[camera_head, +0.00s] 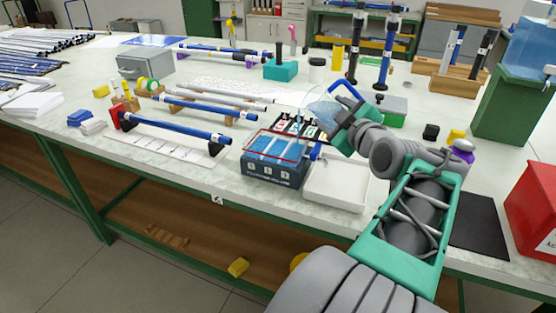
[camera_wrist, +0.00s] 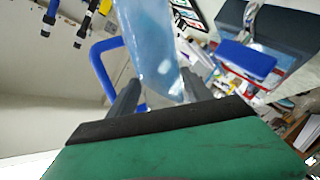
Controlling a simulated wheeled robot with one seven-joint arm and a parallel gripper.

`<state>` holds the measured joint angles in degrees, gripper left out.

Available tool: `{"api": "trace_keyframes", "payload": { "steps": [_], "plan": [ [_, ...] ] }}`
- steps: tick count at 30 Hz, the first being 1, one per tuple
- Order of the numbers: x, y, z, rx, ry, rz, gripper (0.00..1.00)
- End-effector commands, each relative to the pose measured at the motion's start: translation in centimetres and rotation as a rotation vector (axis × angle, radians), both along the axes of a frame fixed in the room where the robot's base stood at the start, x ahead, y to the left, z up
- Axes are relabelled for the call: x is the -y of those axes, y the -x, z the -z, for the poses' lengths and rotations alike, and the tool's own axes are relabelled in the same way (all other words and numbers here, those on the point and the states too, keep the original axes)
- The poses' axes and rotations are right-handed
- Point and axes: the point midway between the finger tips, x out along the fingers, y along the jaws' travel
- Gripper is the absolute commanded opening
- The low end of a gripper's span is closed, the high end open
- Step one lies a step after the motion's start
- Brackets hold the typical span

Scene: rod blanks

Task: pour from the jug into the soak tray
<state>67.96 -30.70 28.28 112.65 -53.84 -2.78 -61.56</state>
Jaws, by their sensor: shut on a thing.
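The jug (camera_head: 322,110) is clear and bluish with a blue handle (camera_head: 346,91). My gripper (camera_head: 338,128) is shut on it and holds it tilted above the bench, behind and right of the soak tray. In the wrist view the jug's body (camera_wrist: 155,40) sits between my gripper's fingers (camera_wrist: 160,95), with the blue handle to the left. The soak tray (camera_head: 268,176) is a dark box with numbered labels, a red line around its upper part and long bluish compartments.
An empty-looking white tray (camera_head: 335,188) stands right of the soak tray. A rack with a blue rod (camera_head: 180,127) is to the left. A green box (camera_head: 393,111) stands behind my arm, and a black mat (camera_head: 480,222) and red bin (camera_head: 533,205) are at the right.

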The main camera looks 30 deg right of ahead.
Motion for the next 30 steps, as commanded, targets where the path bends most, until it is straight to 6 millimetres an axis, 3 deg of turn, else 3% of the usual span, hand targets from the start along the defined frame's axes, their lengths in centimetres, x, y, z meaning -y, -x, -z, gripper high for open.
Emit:
{"api": "trace_keyframes", "payload": {
  "steps": [30],
  "plan": [
    [0.02, 0.02, 0.16, -0.017, 0.052, 0.000, 0.00]
  ]
}}
